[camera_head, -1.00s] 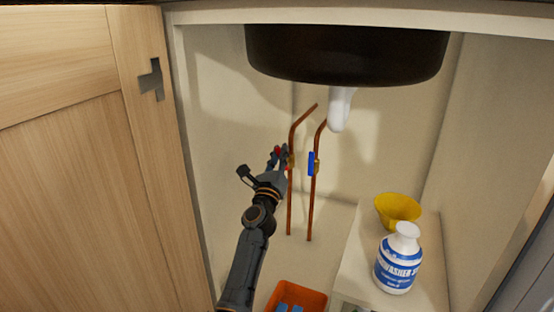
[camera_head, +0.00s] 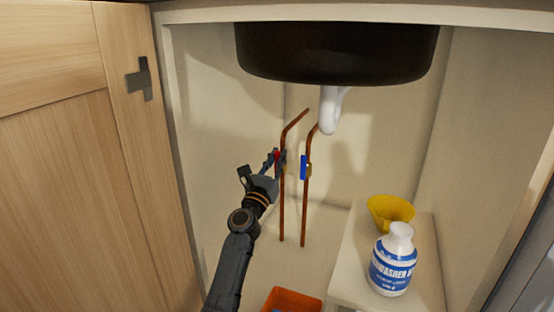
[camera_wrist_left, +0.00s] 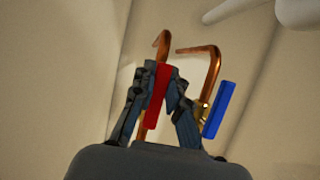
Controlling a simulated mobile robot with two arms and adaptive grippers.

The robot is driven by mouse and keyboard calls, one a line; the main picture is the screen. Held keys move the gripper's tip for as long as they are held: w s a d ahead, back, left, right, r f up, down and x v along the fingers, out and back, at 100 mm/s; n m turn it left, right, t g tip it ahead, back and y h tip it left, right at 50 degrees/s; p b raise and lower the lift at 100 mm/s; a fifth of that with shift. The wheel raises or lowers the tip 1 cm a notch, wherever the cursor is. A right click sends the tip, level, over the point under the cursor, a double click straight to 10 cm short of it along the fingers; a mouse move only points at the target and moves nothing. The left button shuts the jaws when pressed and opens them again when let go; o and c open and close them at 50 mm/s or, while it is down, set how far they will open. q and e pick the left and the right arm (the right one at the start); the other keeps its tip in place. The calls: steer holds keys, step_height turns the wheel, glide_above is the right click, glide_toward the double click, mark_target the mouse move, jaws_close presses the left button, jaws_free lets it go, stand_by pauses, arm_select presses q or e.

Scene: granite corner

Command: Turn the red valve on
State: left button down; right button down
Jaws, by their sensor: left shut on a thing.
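The red valve handle (camera_wrist_left: 158,88) stands between the two fingers of my left gripper (camera_wrist_left: 160,92) in the left wrist view, and the fingers are shut on it. In the head view my left gripper (camera_head: 277,160) is at the left copper pipe (camera_head: 282,205), and only a bit of the red handle (camera_head: 276,154) shows between the fingers. The valve body behind it is mostly hidden. My right gripper is in neither view.
A blue valve handle (camera_head: 304,167) sits on the right copper pipe (camera_head: 306,215), close beside my gripper. The dark sink bowl (camera_head: 338,55) and white drain (camera_head: 330,110) hang above. A yellow bowl (camera_head: 390,212), white bottle (camera_head: 392,262) and orange bin (camera_head: 292,299) stand lower. The open cabinet door (camera_head: 70,190) is left.

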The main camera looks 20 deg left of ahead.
arm_select(q)
steer(key=shift+f, duration=0.1)
steer(key=c, duration=1.3)
jaws_free()
steer(key=v, duration=0.7)
steer(key=shift+s, duration=0.3)
steer(key=shift+d, duration=0.1)
